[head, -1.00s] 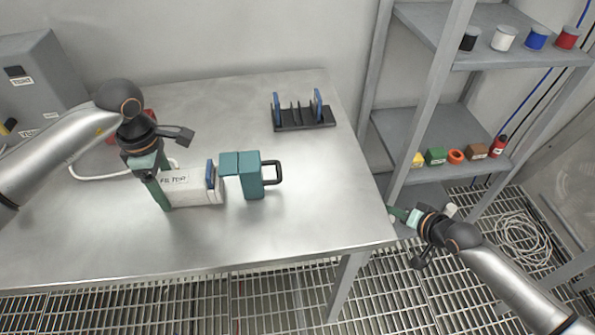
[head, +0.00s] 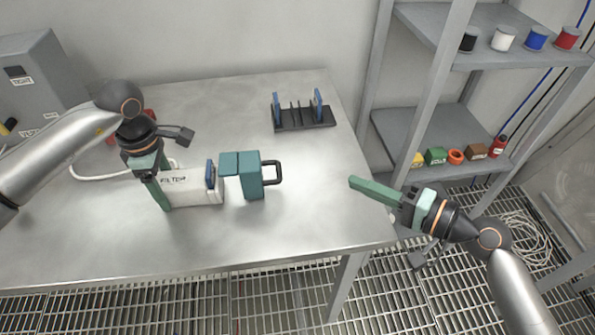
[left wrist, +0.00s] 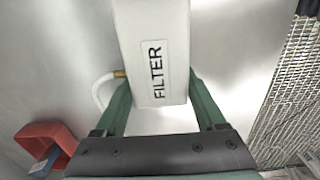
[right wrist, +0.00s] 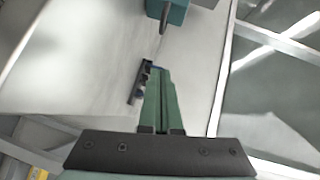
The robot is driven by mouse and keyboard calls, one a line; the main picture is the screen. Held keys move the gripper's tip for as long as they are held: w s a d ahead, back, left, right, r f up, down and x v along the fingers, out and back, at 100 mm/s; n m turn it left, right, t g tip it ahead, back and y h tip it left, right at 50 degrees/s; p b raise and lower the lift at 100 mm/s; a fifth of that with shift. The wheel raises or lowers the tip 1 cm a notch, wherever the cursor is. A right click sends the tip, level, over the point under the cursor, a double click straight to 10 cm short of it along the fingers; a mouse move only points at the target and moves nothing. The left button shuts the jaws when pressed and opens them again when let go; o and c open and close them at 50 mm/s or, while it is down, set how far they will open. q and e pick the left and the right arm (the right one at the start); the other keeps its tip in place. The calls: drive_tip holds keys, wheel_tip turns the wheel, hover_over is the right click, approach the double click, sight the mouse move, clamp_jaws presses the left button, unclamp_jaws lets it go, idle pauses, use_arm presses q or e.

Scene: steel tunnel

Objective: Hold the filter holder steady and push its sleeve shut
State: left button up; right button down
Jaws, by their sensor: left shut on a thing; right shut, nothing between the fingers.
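The white filter holder (head: 195,187), labelled FILTER, lies on the steel table. A blue plate (head: 210,175) stands up at its right end. The teal sleeve (head: 241,172) with a black handle (head: 272,173) is to the right of that plate, and part of the blue plate shows between them. My left gripper (head: 163,200) is shut on the left end of the holder; the left wrist view shows the white body (left wrist: 152,60) between its fingers. My right gripper (head: 352,181) is shut and empty, right of the handle over the table's right side. The right wrist view shows its fingers (right wrist: 160,75) together.
A black rack (head: 303,118) with blue plates stands at the back right of the table. A grey shelf unit (head: 440,130) with spools and small blocks is at the right. A red tray (left wrist: 48,140) and a hose are at the left. The table front is clear.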

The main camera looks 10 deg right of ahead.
sight(253, 175)
drive_tip(key=shift+w+a, duration=0.15)
drive_tip(key=shift+a, duration=0.25)
drive_tip(key=x, duration=0.9)
drive_tip(key=shift+w+a, duration=0.15)
drive_tip(key=shift+w, duration=0.05)
drive_tip(key=shift+s+a+f, duration=0.1)
drive_tip(key=shift+a+f, duration=0.1)
drive_tip(key=shift+a, duration=0.4)
drive_tip(key=shift+s+a+f, duration=0.1)
drive_tip(key=shift+a+f, duration=0.05)
drive_tip(key=shift+a, duration=0.45)
drive_tip(key=shift+a+f, duration=0.15)
drive_tip(key=shift+a, duration=0.45)
drive_tip(key=a, duration=0.5)
drive_tip(key=shift+w, duration=0.1)
use_arm(q)
drive_tip(key=shift+d, duration=0.15)
